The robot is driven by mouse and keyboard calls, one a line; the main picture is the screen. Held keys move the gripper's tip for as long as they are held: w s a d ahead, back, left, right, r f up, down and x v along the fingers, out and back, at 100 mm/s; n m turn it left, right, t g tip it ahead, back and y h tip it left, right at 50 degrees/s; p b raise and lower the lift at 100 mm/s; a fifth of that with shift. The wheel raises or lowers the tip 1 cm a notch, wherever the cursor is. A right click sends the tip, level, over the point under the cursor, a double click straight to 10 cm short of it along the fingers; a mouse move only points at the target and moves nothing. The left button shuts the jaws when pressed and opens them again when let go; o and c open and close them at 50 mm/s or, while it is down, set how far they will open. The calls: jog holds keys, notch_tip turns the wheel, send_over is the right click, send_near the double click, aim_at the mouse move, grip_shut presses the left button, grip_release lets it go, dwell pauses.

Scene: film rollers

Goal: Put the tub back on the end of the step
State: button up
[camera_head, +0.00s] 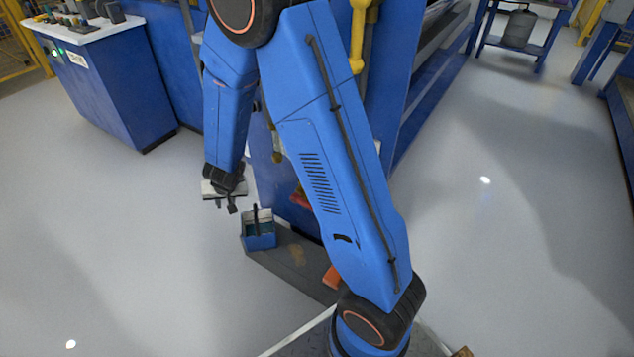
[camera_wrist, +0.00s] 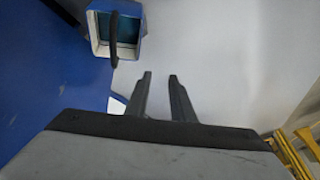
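The tub (camera_head: 260,242) is a small blue open box with a dark upright handle across it and a teal inside. In the head view it stands upright at the left end of the long dark grey step (camera_head: 285,268), apparently on it. The tub also shows at the top left of the wrist view (camera_wrist: 98,36). My gripper (camera_head: 226,206) hangs just left of and above the tub, clear of the step. In the wrist view its two fingers (camera_wrist: 160,76) are apart with nothing between them, and the tub is apart from them, beyond and to the left.
A blue machine body (camera_head: 274,185) rises right behind the step. An orange object (camera_head: 332,277) lies farther along the step, partly hidden by my arm. A blue console (camera_head: 115,85) stands at the back left. The pale floor (camera_head: 120,230) left of the step is clear.

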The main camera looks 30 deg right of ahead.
jog(key=s+r+n+y, duration=0.1)
jog(key=s+r, duration=0.3)
jog(key=r, duration=0.3)
jog(key=s+d+r+n+y, duration=0.1)
jog(key=s+r, duration=0.2)
jog(key=r, duration=0.4)
jog(key=s+r+n+y, duration=0.1)
jog(key=s+r, duration=0.3)
jog(key=r, duration=0.4)
jog(key=s+d+r+h, duration=0.1)
jog(key=s+d, duration=0.3)
jog(key=s, duration=0.4)
jog(key=s+d+r+h, duration=0.1)
jog(key=s+d+r, duration=0.3)
jog(key=s, duration=0.4)
jog(key=s+d+r+h, duration=0.1)
jog(key=s+d+r, duration=0.2)
jog(key=s+d, duration=0.2)
jog(key=s, duration=0.2)
jog(key=shift+s+n, duration=0.4)
jog(key=shift+r, duration=0.1)
